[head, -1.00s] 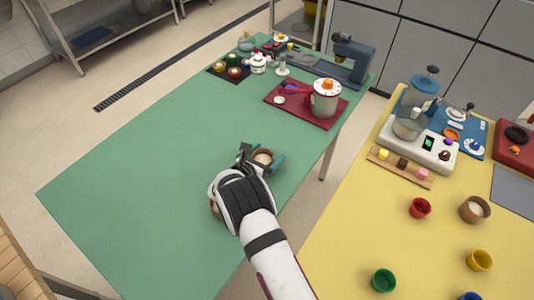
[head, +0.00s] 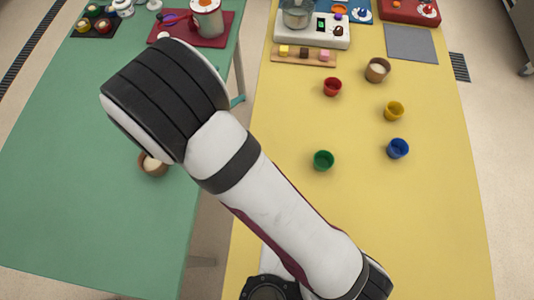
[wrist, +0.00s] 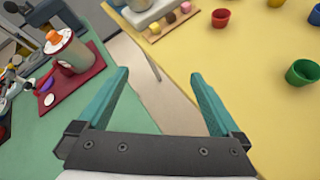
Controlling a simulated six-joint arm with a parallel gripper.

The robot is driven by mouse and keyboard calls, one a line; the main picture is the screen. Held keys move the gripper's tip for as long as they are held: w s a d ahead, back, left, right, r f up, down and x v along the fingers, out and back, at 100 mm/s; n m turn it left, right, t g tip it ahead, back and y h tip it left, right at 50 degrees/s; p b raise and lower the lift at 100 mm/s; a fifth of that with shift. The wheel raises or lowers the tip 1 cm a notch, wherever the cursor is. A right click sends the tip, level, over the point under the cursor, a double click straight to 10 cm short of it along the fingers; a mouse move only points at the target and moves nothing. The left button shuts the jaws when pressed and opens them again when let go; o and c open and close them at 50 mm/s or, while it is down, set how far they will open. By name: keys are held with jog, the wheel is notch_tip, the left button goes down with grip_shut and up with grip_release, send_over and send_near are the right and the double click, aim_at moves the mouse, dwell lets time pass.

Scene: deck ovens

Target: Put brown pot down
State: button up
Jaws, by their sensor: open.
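A brown pot (head: 152,165) with pale contents stands on the green table (head: 60,190), partly covered by my arm in the head view. A second brown pot (head: 377,70) stands on the yellow table (head: 440,190). My gripper (wrist: 158,76) is open and empty, with its teal fingers spread above the gap between the two tables in the wrist view. In the head view my wrist hides most of the gripper; a teal fingertip shows beside the green table's edge. No brown pot shows in the wrist view.
Red (head: 332,87), yellow (head: 394,111), green (head: 323,160) and blue (head: 398,148) cups stand on the yellow table. A large pot (head: 207,18) sits on a dark red tray (head: 185,38). The green table's front part is clear.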

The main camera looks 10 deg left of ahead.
jog(key=s+d+r+m+g+h, duration=0.1)
jog(key=s+d+r+m+g, duration=0.15)
jog(key=d+m, duration=0.35)
jog(key=s+d+r+m+g, duration=0.2)
jog(key=s+d+m+g, duration=0.15)
jog(key=d, duration=0.55)
jog(key=s+d+r+m+g+h, duration=0.1)
jog(key=s+d+r+m+g, duration=0.15)
jog(key=d+m, duration=0.4)
jog(key=s+r+m+g+y, duration=0.1)
jog(key=s+m+g+y, duration=0.1)
jog(key=s+m+y, duration=0.7)
jog(key=s+m, duration=0.7)
jog(key=shift+s+r, duration=0.25)
jog(key=shift+d, duration=0.1)
